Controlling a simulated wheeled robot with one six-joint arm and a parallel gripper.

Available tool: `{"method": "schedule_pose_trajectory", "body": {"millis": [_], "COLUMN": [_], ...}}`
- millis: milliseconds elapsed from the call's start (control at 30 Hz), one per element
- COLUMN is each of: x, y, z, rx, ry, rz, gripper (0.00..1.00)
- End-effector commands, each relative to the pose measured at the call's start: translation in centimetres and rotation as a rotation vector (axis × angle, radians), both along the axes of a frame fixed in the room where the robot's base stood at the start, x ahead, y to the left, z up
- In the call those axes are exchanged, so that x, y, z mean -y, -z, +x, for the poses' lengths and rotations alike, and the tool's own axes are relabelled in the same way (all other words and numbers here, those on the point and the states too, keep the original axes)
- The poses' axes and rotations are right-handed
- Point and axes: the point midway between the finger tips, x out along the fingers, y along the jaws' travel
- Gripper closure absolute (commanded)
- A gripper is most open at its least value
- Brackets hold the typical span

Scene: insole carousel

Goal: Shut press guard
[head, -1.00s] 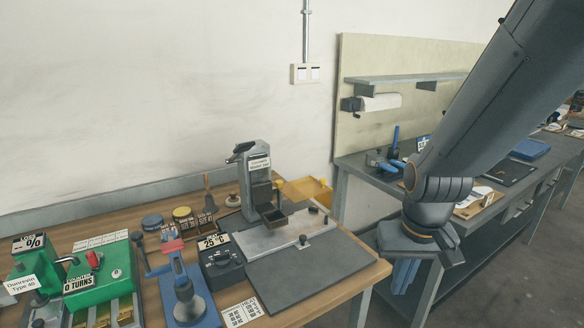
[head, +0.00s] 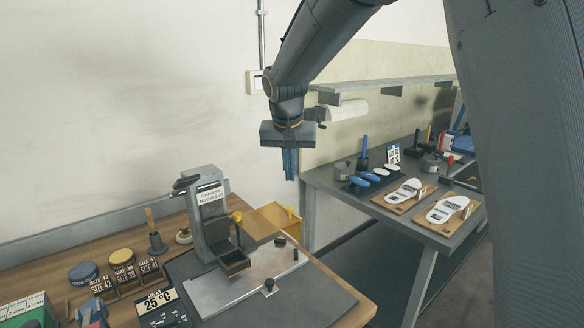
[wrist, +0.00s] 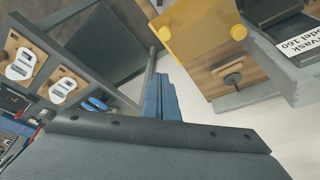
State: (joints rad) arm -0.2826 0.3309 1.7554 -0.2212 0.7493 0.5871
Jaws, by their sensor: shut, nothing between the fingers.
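The press (head: 212,208) is a grey upright machine with a labelled head, on the wooden bench. Its guard (head: 270,219) is a see-through amber panel with yellow knobs, standing out to the right of the press, away from its front. My gripper (head: 290,176) is shut and empty, with blue fingers pointing down, above and slightly right of the guard in the picture. In the wrist view the guard (wrist: 200,38) is at top centre, beyond and right of my fingertips (wrist: 158,80), apparently apart from them. The press (wrist: 298,40) is cut off at the right edge.
A grey plate (head: 270,295) with a dark mat lies before the press. A second bench (head: 340,185) with insole boards (head: 404,193) is at right, with a floor gap between.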

Motion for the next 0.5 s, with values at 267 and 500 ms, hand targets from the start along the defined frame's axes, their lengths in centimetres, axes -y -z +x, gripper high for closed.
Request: {"method": "schedule_pose_trajectory", "body": {"millis": [267,500], "x": [0.4,0.1], "y": [5.2,6.2], "z": [1.7,-0.4], "rx": [-0.005,0.0], "ry": [0.002,0.001], "rz": [-0.001,0.0], "gripper": [1.0,1.0]}}
